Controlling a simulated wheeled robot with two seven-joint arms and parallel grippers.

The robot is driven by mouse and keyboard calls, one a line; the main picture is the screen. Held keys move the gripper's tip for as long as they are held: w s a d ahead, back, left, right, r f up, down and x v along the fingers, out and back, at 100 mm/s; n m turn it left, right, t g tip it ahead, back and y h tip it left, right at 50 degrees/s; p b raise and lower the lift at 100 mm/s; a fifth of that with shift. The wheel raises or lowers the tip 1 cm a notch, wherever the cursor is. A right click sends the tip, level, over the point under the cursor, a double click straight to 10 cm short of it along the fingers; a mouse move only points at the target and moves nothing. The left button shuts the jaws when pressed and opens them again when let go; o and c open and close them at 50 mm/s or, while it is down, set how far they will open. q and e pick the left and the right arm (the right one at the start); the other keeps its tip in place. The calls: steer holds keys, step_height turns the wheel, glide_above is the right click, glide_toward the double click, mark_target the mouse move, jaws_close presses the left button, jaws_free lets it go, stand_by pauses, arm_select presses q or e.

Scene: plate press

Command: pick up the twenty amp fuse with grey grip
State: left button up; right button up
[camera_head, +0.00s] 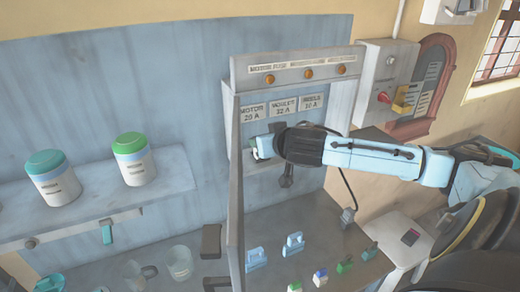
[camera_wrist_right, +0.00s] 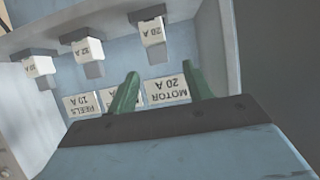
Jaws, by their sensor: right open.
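In the right wrist view, which shows the panel upside down, a white fuse marked 20 A (camera_wrist_right: 151,31) sits in the fuse box with a grey grip (camera_wrist_right: 156,54) sticking out. My right gripper (camera_wrist_right: 161,82) is open and empty, its two green fingers pointing toward this fuse, apart from it in the picture. In the head view my right gripper (camera_head: 264,147) is at the left of the fuse box, below the MOTOR 20 A label (camera_head: 250,113); my wrist hides most of the fuses. My left gripper is not in view.
Two more fuses, marked 32 A (camera_wrist_right: 88,46) and 10 A (camera_wrist_right: 38,65), sit beside it. The fuse box's open door (camera_head: 235,200) stands at the left. Jars (camera_head: 134,160) stand on the left shelf.

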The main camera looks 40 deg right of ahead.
steer(key=shift+f+p+x, duration=0.15)
steer(key=shift+p+x, duration=0.2)
steer(key=shift+x, duration=1.4)
steer(key=shift+f+p+x, duration=0.1)
steer(key=shift+p+x, duration=0.2)
steer(key=shift+x, duration=1.5)
steer(key=shift+s, duration=0.2)
steer(key=c, duration=1.1)
